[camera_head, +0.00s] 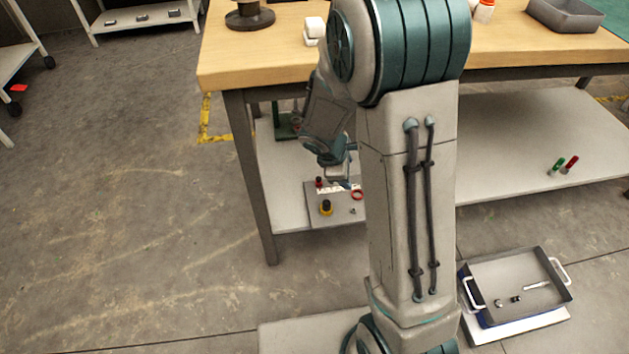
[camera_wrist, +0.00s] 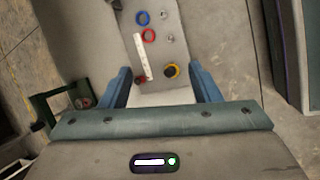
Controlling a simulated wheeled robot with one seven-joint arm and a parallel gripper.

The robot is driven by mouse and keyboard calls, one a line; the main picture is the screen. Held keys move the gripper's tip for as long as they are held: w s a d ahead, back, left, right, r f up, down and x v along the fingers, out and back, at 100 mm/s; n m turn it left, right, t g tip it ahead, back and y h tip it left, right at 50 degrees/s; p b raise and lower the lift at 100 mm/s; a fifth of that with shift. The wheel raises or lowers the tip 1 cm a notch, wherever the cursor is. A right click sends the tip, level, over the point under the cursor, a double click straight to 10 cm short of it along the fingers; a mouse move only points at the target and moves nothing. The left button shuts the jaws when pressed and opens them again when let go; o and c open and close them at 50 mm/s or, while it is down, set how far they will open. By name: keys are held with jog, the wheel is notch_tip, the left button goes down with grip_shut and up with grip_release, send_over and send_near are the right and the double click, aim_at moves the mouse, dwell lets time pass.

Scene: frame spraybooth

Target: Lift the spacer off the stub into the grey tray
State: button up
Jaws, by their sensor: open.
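My gripper (camera_wrist: 164,82) is open and empty, its two blue fingers pointing at a grey board (camera_wrist: 159,28) on the lower shelf. A yellow ring around a black knob (camera_wrist: 170,71) lies on the board near the right finger; it also shows in the head view (camera_head: 326,208). A red ring (camera_wrist: 148,35) and a blue ring (camera_wrist: 143,18) lie farther along. I cannot tell for sure which piece is the spacer or the stub. A grey tray (camera_head: 564,18) stands on the bench at the upper right. In the head view my gripper (camera_head: 338,174) is partly hidden by my arm.
The bench top (camera_head: 265,58) is above the board, with a dark round stand (camera_head: 250,16). A green frame (camera_wrist: 62,110) stands left of the board. Another grey-floored tray (camera_head: 515,272) with white handles sits low at right.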

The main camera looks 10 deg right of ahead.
jog(key=w+a+f+n+p, duration=0.2)
jog(key=w+a+f+n, duration=0.2)
jog(key=f+n, duration=0.3)
jog(key=n+y+p, duration=0.1)
jog(key=n+p, duration=0.1)
jog(key=n, duration=0.3)
send_near(324, 205)
jog(key=b+x, duration=0.6)
jog(key=x, duration=0.5)
jog(key=shift+w+d+f, duration=0.1)
jog(key=shift+f, duration=0.15)
jog(key=c, duration=1.1)
jog(key=shift+o, duration=0.2)
jog(key=shift+r, duration=0.1)
jog(key=shift+r+p, duration=2.5)
jog(key=shift+r, duration=0.7)
